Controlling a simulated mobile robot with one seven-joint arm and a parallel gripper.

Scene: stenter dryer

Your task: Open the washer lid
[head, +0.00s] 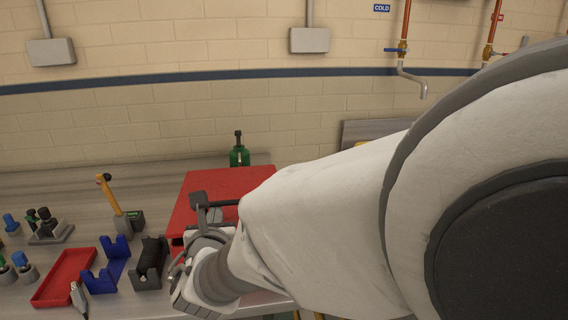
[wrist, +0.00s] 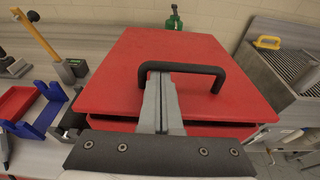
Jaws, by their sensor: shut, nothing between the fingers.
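The red washer lid (wrist: 130,65) fills the middle of the wrist view and appears down on its red body. It also shows in the head view (head: 205,182), partly hidden by my arm. A black bar handle (wrist: 205,69) stands up from the lid towards its front edge. My gripper (wrist: 166,78) is shut and empty. Its grey fingers point at the handle and overlap its left half in the wrist view. I cannot tell whether they touch it. In the head view my gripper is by the lid's front left, its fingertips hard to make out.
Left of the washer are a blue holder (head: 100,274), a red tray (head: 66,276), a yellow-handled hammer (head: 112,200) and several small items. A green bottle (head: 239,156) stands behind the lid. A grey ribbed sink-like unit (wrist: 272,75) is at the right.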

